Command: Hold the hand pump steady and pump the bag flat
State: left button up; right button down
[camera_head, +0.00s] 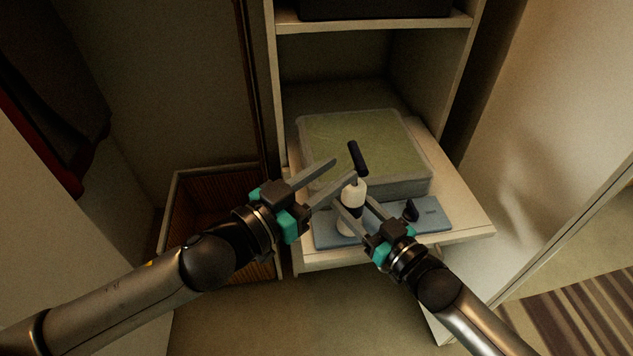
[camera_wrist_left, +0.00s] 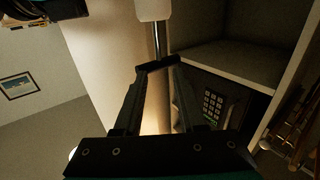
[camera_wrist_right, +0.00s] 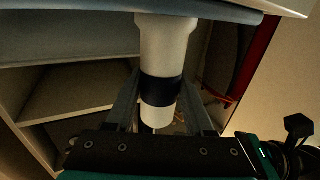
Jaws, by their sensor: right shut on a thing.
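The hand pump (camera_head: 354,192) stands upright, with a white body, a dark band and a black T-handle (camera_head: 357,158) on top. My right gripper (camera_head: 356,212) is shut on the pump body; the right wrist view shows its fingers on both sides of the body (camera_wrist_right: 165,50) near the band. My left gripper (camera_head: 343,171) is open, its fingertips close beside the handle. The left wrist view shows the handle (camera_wrist_left: 157,63) at the fingertips with the metal rod above it; contact cannot be told. The bag (camera_head: 365,143), clear with greenish contents, lies behind the pump.
The pump stands on a blue-grey board (camera_head: 435,216) on the pale shelf (camera_head: 470,222). A small black knob (camera_head: 410,210) sits on the board near my right gripper. An upper shelf (camera_head: 375,23) is above. A wooden-lined bin (camera_head: 172,205) stands at left.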

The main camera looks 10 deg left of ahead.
pick_arm(q)
jog(key=shift+v, duration=1.5)
